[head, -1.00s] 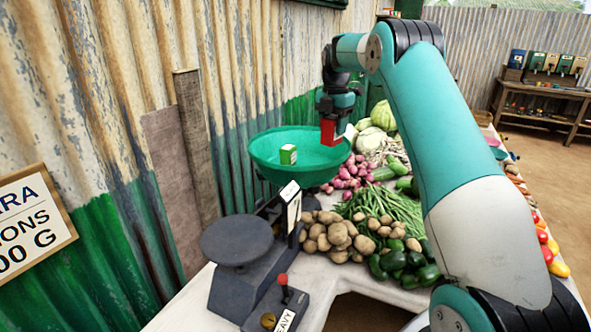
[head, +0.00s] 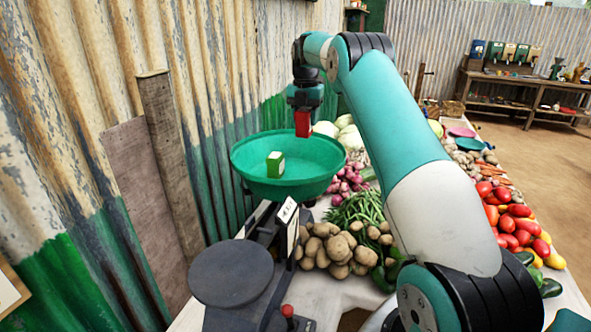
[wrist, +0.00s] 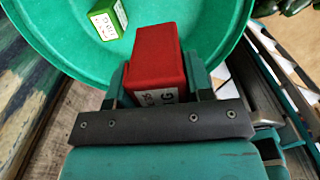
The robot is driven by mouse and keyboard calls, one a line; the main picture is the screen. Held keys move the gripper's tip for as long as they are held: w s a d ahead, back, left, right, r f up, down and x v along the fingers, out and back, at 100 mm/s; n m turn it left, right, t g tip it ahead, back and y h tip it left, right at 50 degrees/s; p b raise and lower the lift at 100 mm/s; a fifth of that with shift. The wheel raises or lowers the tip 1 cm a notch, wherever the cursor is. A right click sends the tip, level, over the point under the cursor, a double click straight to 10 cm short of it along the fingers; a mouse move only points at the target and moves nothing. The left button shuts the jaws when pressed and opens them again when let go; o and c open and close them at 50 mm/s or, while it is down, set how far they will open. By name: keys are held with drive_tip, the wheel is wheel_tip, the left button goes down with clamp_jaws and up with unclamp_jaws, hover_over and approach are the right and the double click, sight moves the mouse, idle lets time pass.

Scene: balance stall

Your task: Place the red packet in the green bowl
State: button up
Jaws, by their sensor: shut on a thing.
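The red packet (head: 303,124) is held in my gripper (head: 304,108), just above the right part of the green bowl. In the wrist view the red packet (wrist: 158,62) sits between the fingers of my gripper (wrist: 160,82), with a white label on its near face. The green bowl (head: 255,187) rests on the far side of the balance. Its inside also shows in the wrist view (wrist: 60,25), beyond the packet. A green and white packet (head: 275,165) lies inside the bowl, left of the red packet.
The balance's dark flat pan (head: 230,272) is nearer to me. Potatoes (head: 340,250), green beans (head: 357,210) and red onions (head: 350,178) lie right of the bowl. A corrugated wall (head: 110,80) stands close on the left. Tomatoes (head: 520,230) lie at far right.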

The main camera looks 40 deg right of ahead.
drive_tip(key=shift+w+a+f+p, duration=0.15)
drive_tip(key=shift+f+p, duration=0.7)
drive_tip(key=shift+f, duration=3.15)
drive_tip(key=shift+a+f+p, duration=0.15)
drive_tip(key=shift+f+p, duration=0.7)
drive_tip(key=shift+f, duration=3.15)
drive_tip(key=o, duration=1)
drive_tip(key=shift+f, duration=0.1)
